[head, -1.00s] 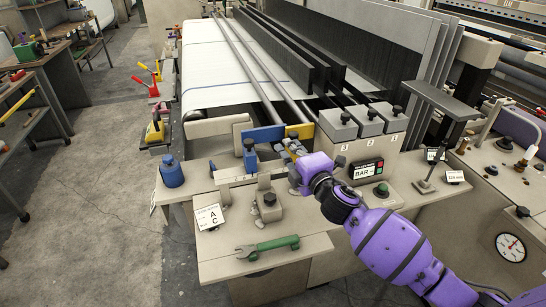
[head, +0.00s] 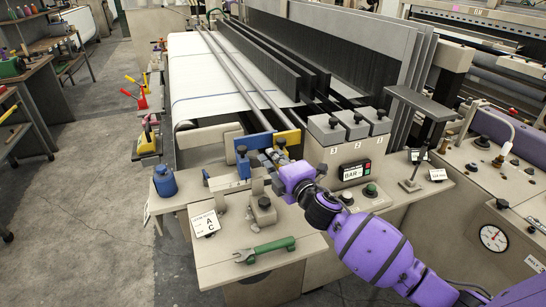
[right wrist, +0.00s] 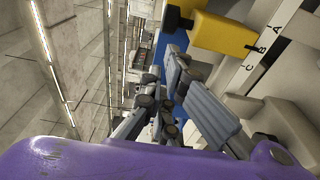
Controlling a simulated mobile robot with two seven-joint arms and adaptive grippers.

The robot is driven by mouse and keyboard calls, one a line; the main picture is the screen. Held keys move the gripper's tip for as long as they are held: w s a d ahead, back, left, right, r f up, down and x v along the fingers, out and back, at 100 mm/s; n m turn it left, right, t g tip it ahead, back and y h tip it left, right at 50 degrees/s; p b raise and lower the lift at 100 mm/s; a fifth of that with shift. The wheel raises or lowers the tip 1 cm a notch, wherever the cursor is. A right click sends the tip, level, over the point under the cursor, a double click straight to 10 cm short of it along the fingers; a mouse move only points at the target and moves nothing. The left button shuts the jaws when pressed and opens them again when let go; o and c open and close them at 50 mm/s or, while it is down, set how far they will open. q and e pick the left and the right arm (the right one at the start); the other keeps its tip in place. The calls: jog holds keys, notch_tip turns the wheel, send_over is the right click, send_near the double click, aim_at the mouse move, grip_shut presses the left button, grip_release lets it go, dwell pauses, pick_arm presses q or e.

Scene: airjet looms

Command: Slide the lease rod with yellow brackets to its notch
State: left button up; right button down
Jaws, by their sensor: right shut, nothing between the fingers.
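Two long grey lease rods (head: 240,70) run back over the white cloth of the loom. At their near end stand a blue bracket (head: 254,142) and a yellow bracket (head: 288,138), side by side. My right gripper (head: 265,158) is just in front of them, shut and empty. In the right wrist view, the yellow bracket (right wrist: 224,36) is at the upper right beside a scale lettered A, B, C (right wrist: 262,50). The grey fingers (right wrist: 178,95) point toward the blue bracket behind. Whether they touch a bracket, I cannot tell. The notch is not clearly visible. My left gripper is out of view.
A green wrench (head: 264,250) and a card marked A, C (head: 205,224) lie on the near ledge. A blue knobbed pot (head: 165,181) stands left. A box with knobs numbered 1 to 3 (head: 340,140) stands close right of the yellow bracket.

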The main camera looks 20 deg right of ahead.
jog(key=s+d, duration=0.1)
jog(key=s, duration=0.9)
jog(key=w+h, duration=0.1)
jog(key=w, duration=0.3)
jog(key=w+a+m+h, duration=0.1)
jog(key=w, duration=0.4)
jog(key=w+a+m+h+p, duration=0.1)
jog(key=w, duration=0.4)
jog(key=shift+h, duration=0.3)
jog(key=shift+w, duration=0.4)
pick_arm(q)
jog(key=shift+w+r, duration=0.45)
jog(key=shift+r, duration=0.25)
pick_arm(e)
jog(key=shift+d, duration=0.1)
